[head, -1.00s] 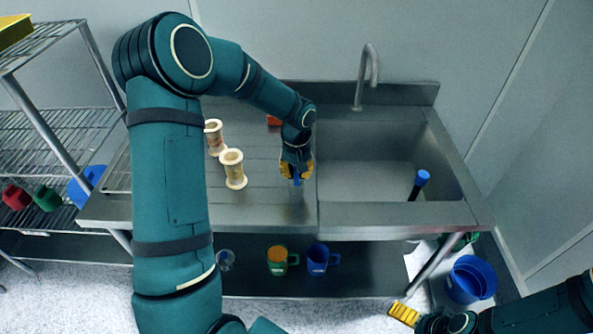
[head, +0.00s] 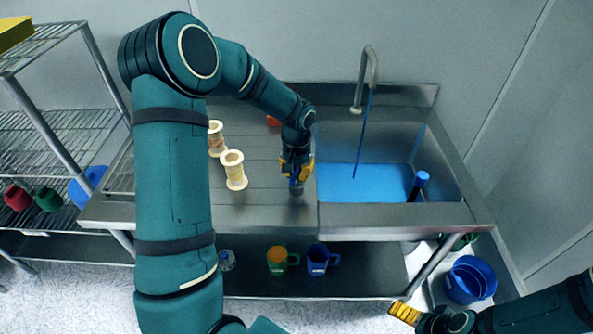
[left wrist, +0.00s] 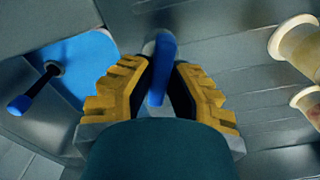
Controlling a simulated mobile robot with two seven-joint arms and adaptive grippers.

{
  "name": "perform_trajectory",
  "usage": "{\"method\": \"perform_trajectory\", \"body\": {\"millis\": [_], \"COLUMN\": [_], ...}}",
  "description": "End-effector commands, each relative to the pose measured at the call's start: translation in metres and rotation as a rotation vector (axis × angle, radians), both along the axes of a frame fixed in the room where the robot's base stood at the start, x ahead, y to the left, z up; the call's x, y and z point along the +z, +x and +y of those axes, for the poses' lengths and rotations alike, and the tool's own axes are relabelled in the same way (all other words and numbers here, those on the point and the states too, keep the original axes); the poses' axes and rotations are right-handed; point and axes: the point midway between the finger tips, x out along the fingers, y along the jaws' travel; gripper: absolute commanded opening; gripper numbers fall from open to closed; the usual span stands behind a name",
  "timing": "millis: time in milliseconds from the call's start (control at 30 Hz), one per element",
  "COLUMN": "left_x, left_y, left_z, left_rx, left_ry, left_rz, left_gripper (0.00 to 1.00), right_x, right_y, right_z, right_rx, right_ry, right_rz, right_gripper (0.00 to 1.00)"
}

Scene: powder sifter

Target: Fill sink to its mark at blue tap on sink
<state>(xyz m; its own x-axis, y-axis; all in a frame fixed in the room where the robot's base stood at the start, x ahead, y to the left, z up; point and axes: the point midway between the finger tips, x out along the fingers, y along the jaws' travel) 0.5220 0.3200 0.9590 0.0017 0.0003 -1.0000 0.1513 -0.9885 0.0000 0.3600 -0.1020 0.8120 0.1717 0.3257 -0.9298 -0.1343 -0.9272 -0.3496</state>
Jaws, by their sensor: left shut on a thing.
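The steel sink (head: 445,175) is on the right of the counter and holds a flat layer of blue water (head: 365,183). A thin blue stream (head: 364,135) falls from the curved spout (head: 371,68) into it. My left gripper (head: 297,172) is at the counter just left of the sink, shut on the blue tap (head: 296,186). The blue tap (left wrist: 162,66) also shows between the yellow fingers in the left wrist view. A dark upright rod with a blue top (head: 421,178) stands in the sink. I cannot make out the fill mark. My right gripper (head: 404,312) is low at the right, its opening unclear.
Two pale spools (head: 234,170) stand on the counter left of my left gripper. A red thing (head: 273,121) lies behind it. Blue buckets (head: 470,280) stand at the lower right.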

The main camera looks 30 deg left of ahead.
Motion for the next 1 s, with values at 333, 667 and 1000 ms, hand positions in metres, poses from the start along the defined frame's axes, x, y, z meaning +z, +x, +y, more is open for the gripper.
{"method": "perform_trajectory", "body": {"millis": [333,667,1000], "left_x": [-0.001,-0.001,-0.001], "left_y": [-0.002,-0.002,-0.002], "left_z": [0.000,0.000,-0.001], "left_rx": [-0.328,-0.637,-0.886], "left_ry": [-0.001,-0.002,-0.002], "left_rz": [0.006,0.006,0.006], "left_gripper": [0.00,0.00,0.00], "right_x": [0.008,0.017,0.025], "right_y": [0.003,0.005,0.005], "right_z": [0.000,-0.001,-0.001], "right_rx": [-0.004,-0.009,-0.010], "right_ry": [-0.002,-0.002,-0.001], "right_rz": [-0.006,-0.012,-0.012], "right_gripper": [1.00,1.00,1.00]}}
